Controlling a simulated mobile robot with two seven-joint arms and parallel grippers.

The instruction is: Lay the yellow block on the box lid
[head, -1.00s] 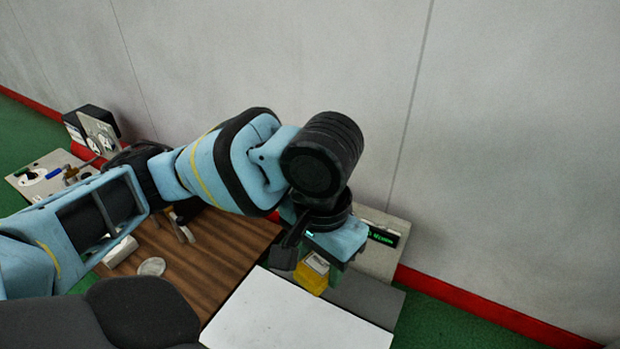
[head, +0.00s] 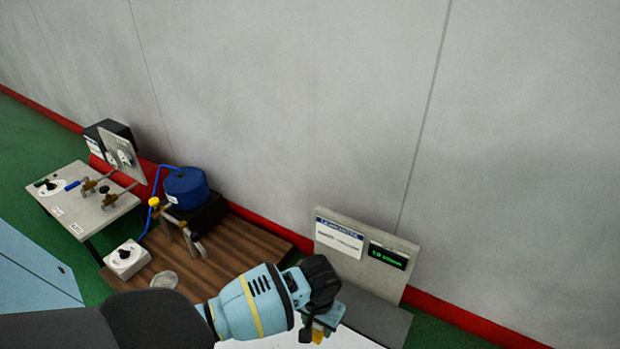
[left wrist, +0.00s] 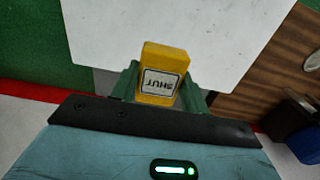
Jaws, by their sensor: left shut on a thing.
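The yellow block (left wrist: 163,62) bears a white label reading "SHUT", upside down in the left wrist view. My left gripper (left wrist: 160,84) is shut on it, with a green finger on each side. In the head view the block (head: 318,335) and my left gripper (head: 316,326) show small at the bottom, partly hidden by my wrist. The box lid, a flat white panel (left wrist: 215,35), lies beyond and beneath the block in the left wrist view. In the head view only a strip of the lid (head: 352,341) shows. I cannot tell whether block and lid touch. My right gripper is not in view.
A grey stand with a green-lit display (head: 388,256) stands behind the lid. To the left, a brown wooden board (head: 215,262) carries a blue container (head: 186,187), a white knob box (head: 126,258) and a round dish (head: 164,280). A valve panel (head: 85,200) stands farther left.

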